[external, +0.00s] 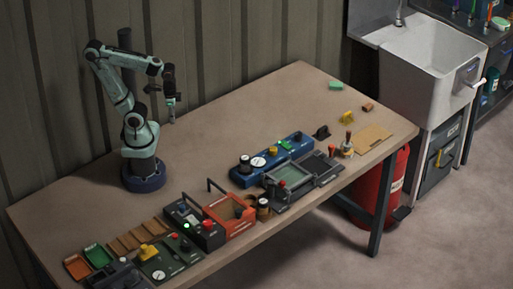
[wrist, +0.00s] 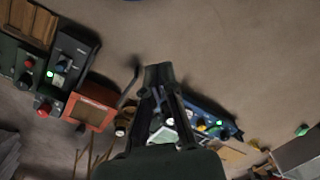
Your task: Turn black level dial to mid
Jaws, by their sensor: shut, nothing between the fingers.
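A blue control box (external: 284,153) lies on the workbench right of my arm. On its left end stands a black knob (external: 245,163), which may be the level dial; its pointer and marks are too small to read. A white round dial (external: 258,161) sits beside it. My gripper (external: 171,117) is shut and empty, held above the bench to the left of the box and apart from it. In the wrist view my gripper (wrist: 158,72) hides part of the blue box (wrist: 228,127), and I cannot make out the black knob there.
A grey tray unit (external: 291,177) with a red-topped lever is in front of the blue box. The bench (external: 215,135) between my gripper and the blue box is clear.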

